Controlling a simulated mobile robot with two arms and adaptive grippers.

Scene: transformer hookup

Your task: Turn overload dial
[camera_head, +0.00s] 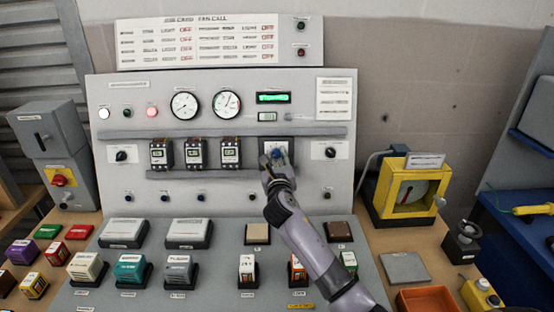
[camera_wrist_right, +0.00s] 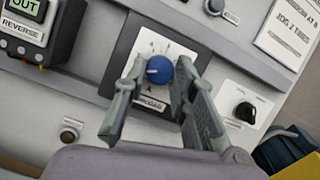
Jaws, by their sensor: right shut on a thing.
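The overload dial is a blue round knob (camera_wrist_right: 160,69) with a pale pointer mark, on a white scale plate in the right wrist view. In the head view the blue knob (camera_head: 277,154) shows at the right of the panel's middle row. My right gripper (camera_head: 273,160) reaches up to it from below. In the right wrist view its two fingers (camera_wrist_right: 160,78) stand on either side of the knob and are shut on it. The plate's lower label is partly covered by the fingers. My left gripper is not in view.
Three black relay modules (camera_head: 195,153) sit left of the dial on the grey panel (camera_head: 225,95). A black selector knob (camera_head: 330,152) is to its right. Grey ledges (camera_head: 180,133) run above and below the modules. Several blocks stand on the sloped desk below.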

